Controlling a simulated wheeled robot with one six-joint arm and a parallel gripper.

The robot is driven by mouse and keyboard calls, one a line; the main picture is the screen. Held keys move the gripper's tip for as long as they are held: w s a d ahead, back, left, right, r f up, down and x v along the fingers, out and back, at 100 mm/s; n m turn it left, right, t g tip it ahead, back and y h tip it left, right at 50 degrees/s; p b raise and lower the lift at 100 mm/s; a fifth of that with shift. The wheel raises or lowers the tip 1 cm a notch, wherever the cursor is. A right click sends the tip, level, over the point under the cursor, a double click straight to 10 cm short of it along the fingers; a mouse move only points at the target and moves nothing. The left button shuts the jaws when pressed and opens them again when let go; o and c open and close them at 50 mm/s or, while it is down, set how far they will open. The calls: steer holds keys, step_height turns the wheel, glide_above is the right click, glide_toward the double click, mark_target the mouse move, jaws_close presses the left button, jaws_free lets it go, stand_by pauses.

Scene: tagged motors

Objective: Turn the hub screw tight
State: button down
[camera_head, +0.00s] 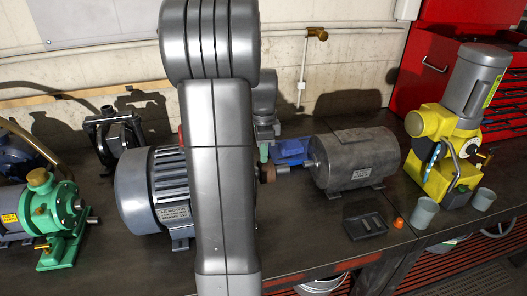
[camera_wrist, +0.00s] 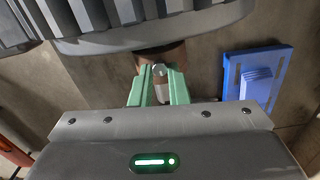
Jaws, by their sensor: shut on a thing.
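The grey finned motor (camera_head: 152,190) with a label plate stands on the bench left of my arm, partly hidden by it. Its brown hub (camera_head: 268,173) shows just right of my arm. In the wrist view the motor (camera_wrist: 150,28) fills the top and the hub (camera_wrist: 172,52) sticks out below it. My gripper (camera_wrist: 159,80) has its two green fingers close together at the hub. They are shut on a small grey piece, apparently the hub screw (camera_wrist: 160,72), which is mostly hidden between them. In the head view only a bit of green finger shows beside the arm.
A blue block (camera_wrist: 252,80) lies right of the fingers. A dark grey motor (camera_head: 353,160), a small black tray (camera_head: 365,224), an orange piece (camera_head: 398,222) and grey cups (camera_head: 424,212) stand to the right, near a yellow machine (camera_head: 440,145). A green pump (camera_head: 55,215) stands left.

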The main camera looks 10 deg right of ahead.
steer(key=shift+w+r, duration=0.1)
steer(key=shift+r, duration=0.05)
steer(key=c, duration=1.4)
jaws_free()
step_height(320, 180, up, 14)
steer(key=shift+f+b, duration=0.15)
steer(key=shift+b, duration=0.55)
step_height(320, 180, down, 14)
steer(key=shift+p, duration=0.7)
